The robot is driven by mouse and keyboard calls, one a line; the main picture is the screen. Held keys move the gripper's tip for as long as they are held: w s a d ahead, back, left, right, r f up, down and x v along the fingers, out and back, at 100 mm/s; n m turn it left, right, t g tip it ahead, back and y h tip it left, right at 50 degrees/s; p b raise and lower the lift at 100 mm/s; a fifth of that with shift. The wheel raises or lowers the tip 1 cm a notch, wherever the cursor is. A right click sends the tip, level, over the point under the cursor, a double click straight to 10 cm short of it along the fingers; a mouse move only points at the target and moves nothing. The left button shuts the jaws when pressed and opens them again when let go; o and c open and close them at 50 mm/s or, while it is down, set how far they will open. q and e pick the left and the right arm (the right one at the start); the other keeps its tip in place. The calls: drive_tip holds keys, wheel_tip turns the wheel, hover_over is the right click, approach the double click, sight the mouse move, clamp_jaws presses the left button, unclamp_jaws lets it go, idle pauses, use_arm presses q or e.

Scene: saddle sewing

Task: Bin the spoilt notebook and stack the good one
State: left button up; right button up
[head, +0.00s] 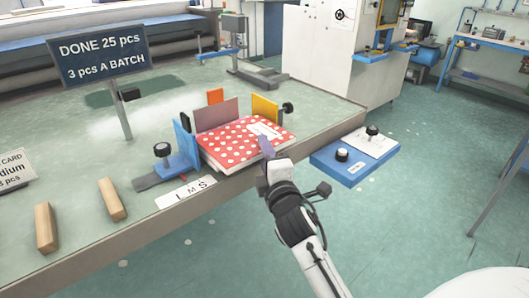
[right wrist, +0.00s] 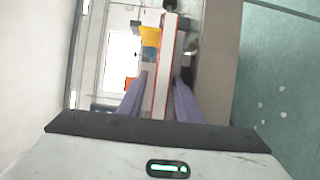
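A notebook (head: 240,145) with a red cover and white dots lies in a fixture of coloured plates near the table's front edge. A white label is on its cover. My right gripper (head: 266,147) is at the notebook's near right edge, one finger above the cover. In the right wrist view, the notebook's white page edge (right wrist: 165,75) with thin red borders runs between the two purple fingers (right wrist: 160,85). Whether both fingers press on it is not clear. No second notebook and no clear bin are visible. My left gripper is out of view.
Blue, purple, orange and yellow plates (head: 264,107) stand around the notebook. A blue panel (head: 340,172) with black knobs is beside the table. A sign (head: 103,56) stands at the left, and wooden blocks (head: 115,199) lie at the front left. The right floor is mostly clear.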

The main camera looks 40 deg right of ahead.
drive_tip(key=shift+o, duration=0.4)
drive_tip(key=shift+f, duration=0.25)
drive_tip(key=shift+s, duration=0.1)
drive_tip(key=s, duration=0.9)
drive_tip(key=shift+s+d+p, duration=0.35)
drive_tip(key=shift+s+d, duration=0.05)
idle(0.7)
idle(0.5)
